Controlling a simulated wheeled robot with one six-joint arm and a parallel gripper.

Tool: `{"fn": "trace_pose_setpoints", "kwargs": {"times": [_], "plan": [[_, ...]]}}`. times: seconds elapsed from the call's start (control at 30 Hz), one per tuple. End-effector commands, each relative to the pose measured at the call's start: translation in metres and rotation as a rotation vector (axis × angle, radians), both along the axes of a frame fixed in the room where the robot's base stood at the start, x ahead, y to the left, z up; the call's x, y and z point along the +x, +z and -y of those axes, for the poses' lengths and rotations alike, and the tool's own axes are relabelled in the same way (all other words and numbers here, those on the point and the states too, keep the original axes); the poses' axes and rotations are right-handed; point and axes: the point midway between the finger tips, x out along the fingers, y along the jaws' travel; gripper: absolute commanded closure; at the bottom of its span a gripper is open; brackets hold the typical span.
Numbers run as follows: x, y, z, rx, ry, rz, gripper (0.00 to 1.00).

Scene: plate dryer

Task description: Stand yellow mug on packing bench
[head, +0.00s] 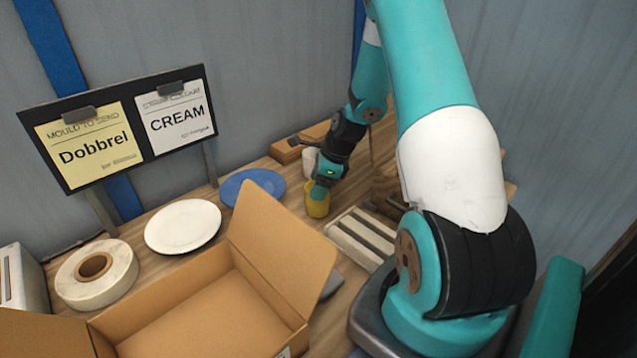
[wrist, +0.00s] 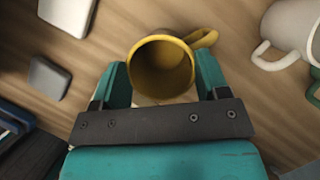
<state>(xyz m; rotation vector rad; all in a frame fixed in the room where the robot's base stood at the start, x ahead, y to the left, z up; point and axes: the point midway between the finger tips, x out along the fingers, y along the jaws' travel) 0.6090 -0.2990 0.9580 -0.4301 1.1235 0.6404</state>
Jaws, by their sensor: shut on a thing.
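The yellow mug (wrist: 160,68) is between the two fingers of my gripper (wrist: 163,85) in the wrist view. Its open mouth faces the camera and its handle points to the upper right. In the head view the yellow mug (head: 317,203) is at the wooden packing bench (head: 222,210), under my gripper (head: 322,188). My gripper is shut on the mug. The mug looks upright. I cannot tell whether its base touches the bench.
A white mug (wrist: 290,28) stands close to the right in the wrist view. A blue plate (head: 252,187), a white plate (head: 183,226), an open cardboard box (head: 290,250) and a tape roll (head: 97,275) lie to the left. A slatted rack (head: 362,238) is near the mug.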

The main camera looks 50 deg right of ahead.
Motion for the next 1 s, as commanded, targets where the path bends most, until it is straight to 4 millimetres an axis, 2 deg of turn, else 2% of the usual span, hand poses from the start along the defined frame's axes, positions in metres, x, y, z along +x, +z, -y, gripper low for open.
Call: {"fn": "trace_pose_setpoints", "kwargs": {"times": [0.17, 0.2, 0.3, 0.67, 0.77, 1.0], "plan": [[0.000, -0.003, 0.000, 0.001, 0.000, -0.001, 0.79], [0.000, -0.003, 0.000, 0.001, -0.001, -0.001, 0.25], [0.000, -0.002, 0.000, 0.001, -0.001, -0.001, 0.06], [-0.001, 0.004, 0.002, 0.000, -0.001, 0.000, 0.06], [-0.006, 0.018, 0.006, -0.001, -0.003, 0.002, 0.06], [-0.021, 0.067, 0.020, -0.003, -0.004, 0.003, 0.06]]}}
